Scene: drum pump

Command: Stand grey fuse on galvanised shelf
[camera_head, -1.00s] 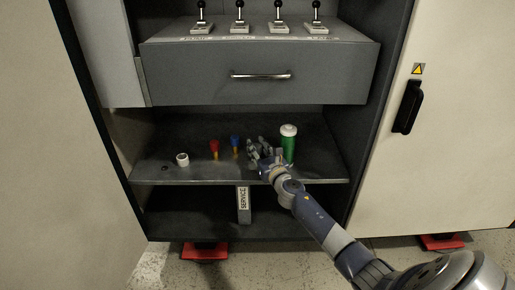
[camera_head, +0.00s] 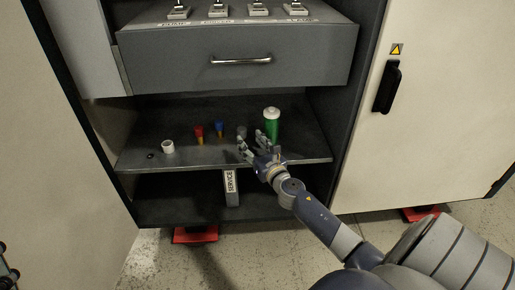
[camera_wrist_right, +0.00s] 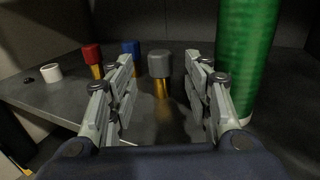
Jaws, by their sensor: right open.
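The grey fuse (camera_wrist_right: 159,66) has a grey cap over a brass-coloured lower part. It stands upright on the galvanised shelf (camera_wrist_right: 45,95), seen between and beyond my right fingers in the right wrist view. In the head view its grey cap (camera_head: 241,131) shows just behind the fingers, and the shelf (camera_head: 215,157) runs across the cabinet. My right gripper (camera_wrist_right: 165,75) is open and empty at the shelf's front, apart from the fuse; it also shows in the head view (camera_head: 256,142). A dark part at the lower left edge of the head view may be my left gripper (camera_head: 6,272).
A green cylinder with a white top (camera_head: 272,126) stands close to the right of my right gripper. A red fuse (camera_head: 199,134), a blue fuse (camera_head: 220,129) and a white ring (camera_head: 168,146) stand to the left. A grey drawer (camera_head: 240,62) overhangs the shelf.

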